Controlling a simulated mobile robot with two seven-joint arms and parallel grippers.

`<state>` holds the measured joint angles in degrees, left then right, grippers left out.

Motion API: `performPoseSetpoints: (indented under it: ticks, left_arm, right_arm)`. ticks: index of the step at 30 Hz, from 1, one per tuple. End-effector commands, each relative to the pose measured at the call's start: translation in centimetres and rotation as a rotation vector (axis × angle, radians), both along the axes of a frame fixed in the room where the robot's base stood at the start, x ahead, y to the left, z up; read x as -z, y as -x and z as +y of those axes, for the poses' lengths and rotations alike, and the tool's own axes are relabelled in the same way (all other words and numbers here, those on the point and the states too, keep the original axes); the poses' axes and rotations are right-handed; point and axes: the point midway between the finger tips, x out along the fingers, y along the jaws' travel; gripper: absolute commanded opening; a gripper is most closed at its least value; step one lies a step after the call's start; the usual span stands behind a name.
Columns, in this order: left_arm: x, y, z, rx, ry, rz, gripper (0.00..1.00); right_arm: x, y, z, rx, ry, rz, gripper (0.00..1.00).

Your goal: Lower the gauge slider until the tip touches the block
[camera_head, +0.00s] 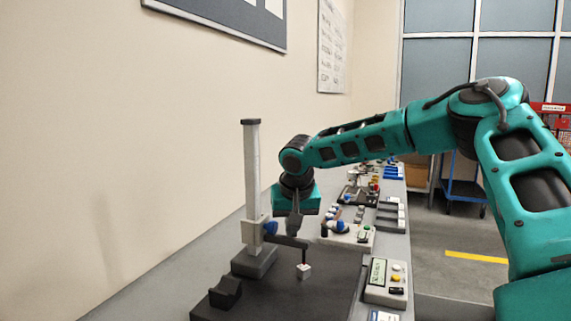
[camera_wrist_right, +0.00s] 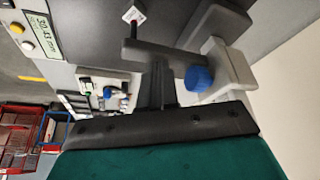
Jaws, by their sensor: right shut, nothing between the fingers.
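The gauge slider (camera_head: 252,233) is a light grey carriage on an upright pale column (camera_head: 252,165), with a blue knob (camera_head: 270,228) and a dark horizontal arm (camera_head: 288,242). The slider (camera_wrist_right: 226,62) and block (camera_wrist_right: 133,14) also show in the right wrist view. My right gripper (camera_head: 294,233) is shut and empty, pointing down at the dark arm beside the knob; its fingers (camera_wrist_right: 158,75) look very close to the arm. My left gripper is out of view.
A digital readout box (camera_head: 384,282) stands at the right of the dark base plate (camera_head: 305,300). A black V-shaped block (camera_head: 226,292) sits front left. Several instruments line the bench behind. The wall runs along the left.

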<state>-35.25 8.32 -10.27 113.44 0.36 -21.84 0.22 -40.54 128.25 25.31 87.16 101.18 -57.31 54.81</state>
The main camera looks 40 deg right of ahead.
Motion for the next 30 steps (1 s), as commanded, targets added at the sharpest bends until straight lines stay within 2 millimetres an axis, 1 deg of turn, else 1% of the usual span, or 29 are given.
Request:
performPoseSetpoints:
  ticks: [15, 22, 26, 30]
  left_arm:
    - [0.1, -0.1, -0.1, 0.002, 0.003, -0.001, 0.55]
    - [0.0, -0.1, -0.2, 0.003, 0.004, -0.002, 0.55]
    - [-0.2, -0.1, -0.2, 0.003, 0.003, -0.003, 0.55]
    - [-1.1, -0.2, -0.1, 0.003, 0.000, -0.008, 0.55]
  right_arm:
    - [0.7, 0.0, 0.0, 0.000, -0.001, 0.001, 0.00]
    - [0.6, 0.0, 0.0, 0.000, -0.001, 0.001, 0.00]
    - [0.3, 0.0, 0.0, 0.000, -0.001, 0.001, 0.00]
    - [-0.6, 0.0, 0.0, 0.000, -0.001, 0.001, 0.00]
